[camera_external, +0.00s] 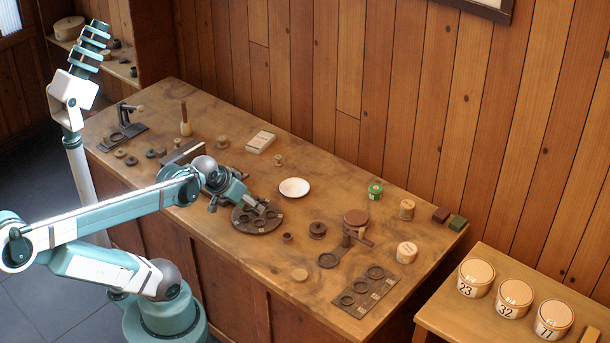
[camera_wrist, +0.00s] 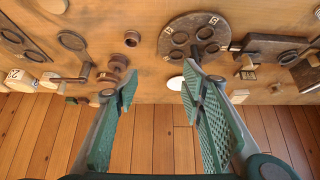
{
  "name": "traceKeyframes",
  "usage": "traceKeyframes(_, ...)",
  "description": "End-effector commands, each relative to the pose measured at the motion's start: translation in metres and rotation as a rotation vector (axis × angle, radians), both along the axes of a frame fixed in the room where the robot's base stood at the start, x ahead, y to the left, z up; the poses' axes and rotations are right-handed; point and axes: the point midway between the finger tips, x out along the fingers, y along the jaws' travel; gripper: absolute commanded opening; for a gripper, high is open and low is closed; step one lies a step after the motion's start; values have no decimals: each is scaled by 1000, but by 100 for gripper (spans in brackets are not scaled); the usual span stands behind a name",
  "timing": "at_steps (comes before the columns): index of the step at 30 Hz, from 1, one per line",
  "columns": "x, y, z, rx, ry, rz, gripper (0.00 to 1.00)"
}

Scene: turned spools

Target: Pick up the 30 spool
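I cannot read the number 30 with certainty on any spool. A pale spool (camera_external: 406,253) with a small dark label stands near the right end of the bench; a pale labelled piece also shows at the left edge of the wrist view (camera_wrist: 15,77). A light wooden spool (camera_external: 406,209) and a green one (camera_external: 375,191) stand farther back. A dark brown spool (camera_external: 317,230) stands in front of the stand. My gripper (camera_external: 262,208) is above the bench by the round dark plate (camera_external: 257,217). In the wrist view its fingers (camera_wrist: 158,80) are apart with nothing between them.
A dark plate with rings (camera_external: 365,291) lies at the front right, with a small stand (camera_external: 348,242) behind it. A white dish (camera_external: 294,187) lies mid-bench. The wooden wall bounds the back.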

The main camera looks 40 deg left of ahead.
Motion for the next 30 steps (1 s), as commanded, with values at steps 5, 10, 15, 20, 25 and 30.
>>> traceKeyframes(5,0,0,0,0,0,0,40)
traceKeyframes(10,0,0,0,0,0,0,40)
traceKeyframes(15,0,0,0,0,0,0,35)
traceKeyframes(20,0,0,0,0,0,0,35)
traceKeyframes(25,2,1,2,-4,3,8,35)
traceKeyframes(30,11,4,10,-24,15,43,35)
